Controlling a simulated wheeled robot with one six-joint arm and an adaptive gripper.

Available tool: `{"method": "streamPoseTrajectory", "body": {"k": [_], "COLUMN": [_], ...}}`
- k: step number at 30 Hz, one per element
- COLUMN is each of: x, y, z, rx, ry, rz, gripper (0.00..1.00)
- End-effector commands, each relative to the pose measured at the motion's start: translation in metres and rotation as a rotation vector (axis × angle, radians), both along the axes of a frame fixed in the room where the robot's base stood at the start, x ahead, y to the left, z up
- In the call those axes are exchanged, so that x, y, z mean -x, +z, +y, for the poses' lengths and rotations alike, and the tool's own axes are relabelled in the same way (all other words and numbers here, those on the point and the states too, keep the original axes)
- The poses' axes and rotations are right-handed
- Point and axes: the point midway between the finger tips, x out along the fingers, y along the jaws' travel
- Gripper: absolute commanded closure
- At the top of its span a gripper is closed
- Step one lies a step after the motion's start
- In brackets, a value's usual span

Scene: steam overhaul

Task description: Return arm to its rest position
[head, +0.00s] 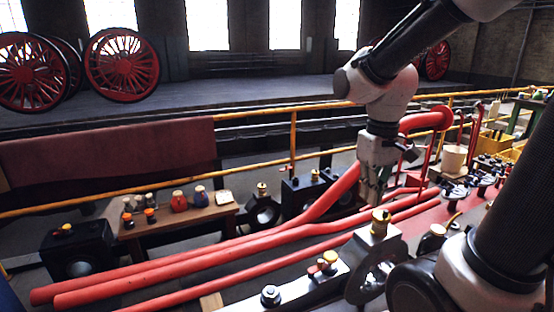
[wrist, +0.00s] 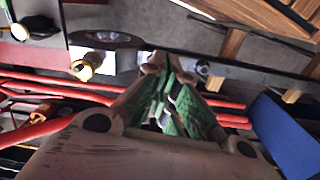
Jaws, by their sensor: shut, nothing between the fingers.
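My gripper (head: 376,198) hangs from my arm, pointing down, right of the middle in the head view. It is above the red pipes (head: 250,246) and behind a brass-topped fitting (head: 379,222). In the wrist view my gripper (wrist: 160,68) shows its green finger pads close together, with nothing held between them. My arm rises from the lower right and bends over at the top right of the head view.
A wooden table (head: 178,224) with small pots stands at left. A yellow railing (head: 293,140) runs behind the pipes. Black machine blocks (head: 78,252) stand near the pipes. A blue object (wrist: 285,135) lies at right in the wrist view. Red wheels (head: 122,65) stand far back.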

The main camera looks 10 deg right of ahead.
Motion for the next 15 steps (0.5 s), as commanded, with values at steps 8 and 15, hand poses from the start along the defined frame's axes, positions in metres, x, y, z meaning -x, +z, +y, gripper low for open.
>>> {"method": "streamPoseTrajectory", "body": {"k": [8,15], "x": [0.035,0.064], "y": [0.024,0.056], "z": [-0.009,-0.019], "rx": [-0.008,-0.014], "ry": [-0.025,-0.066], "rz": [-0.128,-0.319], "gripper": [1.0,1.0]}}
